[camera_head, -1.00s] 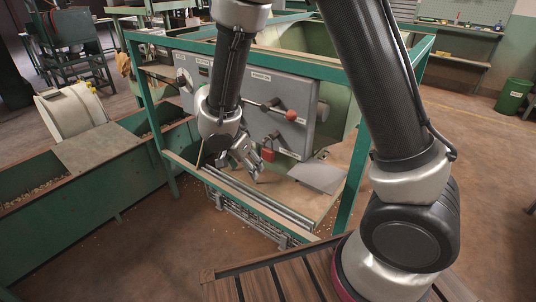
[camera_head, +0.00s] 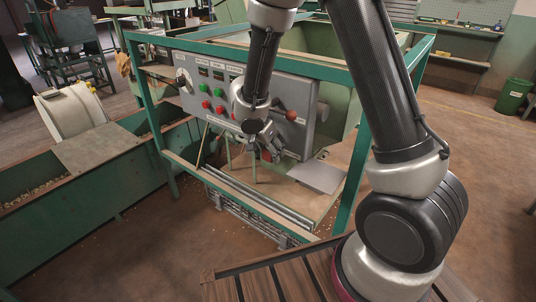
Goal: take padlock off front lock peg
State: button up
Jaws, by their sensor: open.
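The small red padlock (camera_head: 267,156) hangs low on the right part of the grey control panel (camera_head: 298,138). It is partly covered by my gripper. The lock peg behind it is hidden from this view. My gripper (camera_head: 263,152) is open, with its fingers at the padlock, one to each side of it as seen here. I cannot tell whether they touch it.
A lever with a dark red knob (camera_head: 291,115) sticks out just above and right of my gripper. Green and red buttons (camera_head: 206,104) sit on the panel's left. Green frame bars surround the panel. A flat grey plate (camera_head: 317,176) lies at lower right.

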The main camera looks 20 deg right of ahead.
jog(key=c, duration=1.1)
jog(key=shift+c, duration=0.2)
jog(key=shift+r, duration=0.15)
